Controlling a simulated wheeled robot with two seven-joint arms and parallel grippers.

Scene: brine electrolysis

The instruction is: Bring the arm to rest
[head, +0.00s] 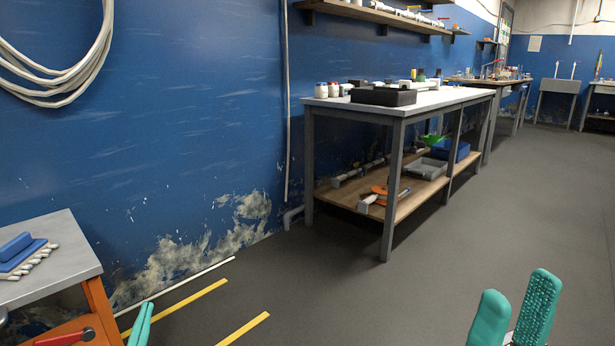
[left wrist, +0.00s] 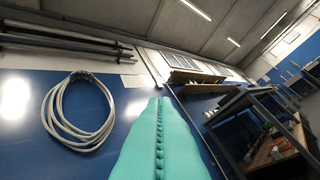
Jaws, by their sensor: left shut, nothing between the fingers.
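My left gripper (head: 142,322) shows only as teal fingertips at the bottom edge of the head view, right of the orange-framed cart. In the left wrist view its two teal fingers (left wrist: 159,115) lie pressed together, with nothing between them, pointing toward the blue wall. My right gripper (head: 514,308) is at the bottom right of the head view, over bare floor. Its two teal fingers stand apart and nothing shows between them. Most of both arms is out of view.
A grey-topped cart (head: 50,270) with a blue block (head: 17,250) stands at lower left. A long workbench (head: 440,97) with a black tray (head: 383,96) runs along the blue wall. Coiled hose (head: 75,75) hangs on the wall. The grey floor (head: 400,290) is clear, with yellow stripes (head: 245,328).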

